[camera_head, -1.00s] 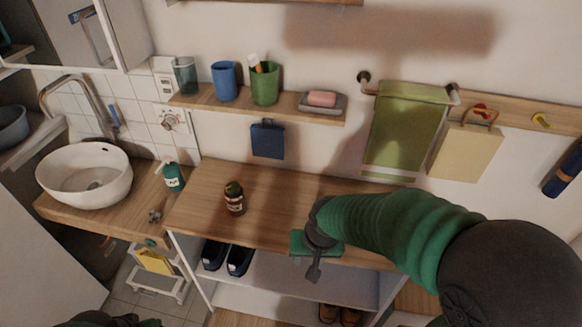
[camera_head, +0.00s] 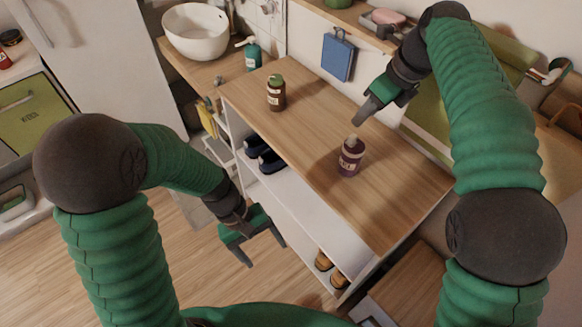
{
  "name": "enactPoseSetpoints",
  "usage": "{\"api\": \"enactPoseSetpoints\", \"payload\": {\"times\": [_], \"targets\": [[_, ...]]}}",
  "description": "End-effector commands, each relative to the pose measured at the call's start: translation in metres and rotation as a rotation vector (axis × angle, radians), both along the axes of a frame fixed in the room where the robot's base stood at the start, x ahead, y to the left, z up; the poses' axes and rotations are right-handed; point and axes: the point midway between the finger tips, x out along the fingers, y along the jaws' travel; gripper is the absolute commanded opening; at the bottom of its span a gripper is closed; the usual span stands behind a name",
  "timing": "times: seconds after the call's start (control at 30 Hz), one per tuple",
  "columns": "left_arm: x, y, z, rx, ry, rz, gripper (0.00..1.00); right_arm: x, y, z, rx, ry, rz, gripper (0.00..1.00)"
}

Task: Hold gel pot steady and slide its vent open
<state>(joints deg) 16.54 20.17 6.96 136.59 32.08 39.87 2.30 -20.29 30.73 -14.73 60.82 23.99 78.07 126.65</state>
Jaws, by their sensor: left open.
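Two small bottles stand upright on the wooden top of a shelf unit. One is brown with a green cap and pale label (camera_head: 276,93). The other is purple with a pale cap and label (camera_head: 349,157). I cannot tell which is the gel pot, and no vent can be made out on either. My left gripper (camera_head: 259,255) is open and empty, in front of and below the wooden top. My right gripper (camera_head: 376,114) is above the top, up and to the right of the purple bottle and apart from it. Its jaw gap is unclear.
The wooden top (camera_head: 318,118) is otherwise mostly clear. A teal pump bottle (camera_head: 252,54) and a white basin (camera_head: 196,31) are at the upper left. A blue pouch (camera_head: 338,56) hangs on the wall behind. Shoes (camera_head: 272,161) sit on the shelf below.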

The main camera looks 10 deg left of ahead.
Motion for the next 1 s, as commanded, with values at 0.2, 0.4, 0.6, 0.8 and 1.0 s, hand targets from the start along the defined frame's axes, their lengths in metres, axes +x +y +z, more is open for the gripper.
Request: {"api": "enactPoseSetpoints", "payload": {"times": [0.2,0.4,0.6,0.8,1.0], "targets": [[0.087,-0.059,0.031,-0.696,0.343,0.688,0.77,-0.001,-0.008,0.002,0.006,-0.003,-0.004,0.36],[0.168,-0.020,0.065,-1.129,0.392,1.016,0.77,-0.001,-0.004,0.002,0.002,-0.004,-0.003,0.36],[0.190,-0.010,0.072,-1.229,0.389,1.082,0.77,-0.001,-0.004,0.002,0.003,-0.003,-0.003,0.36],[0.208,-0.046,0.073,-1.221,0.390,1.076,0.77,-0.001,-0.008,0.002,0.006,-0.004,-0.003,0.36],[0.234,-0.085,0.073,-1.221,0.389,1.077,0.77,-0.001,-0.006,0.002,0.004,-0.004,-0.003,0.36]]}}
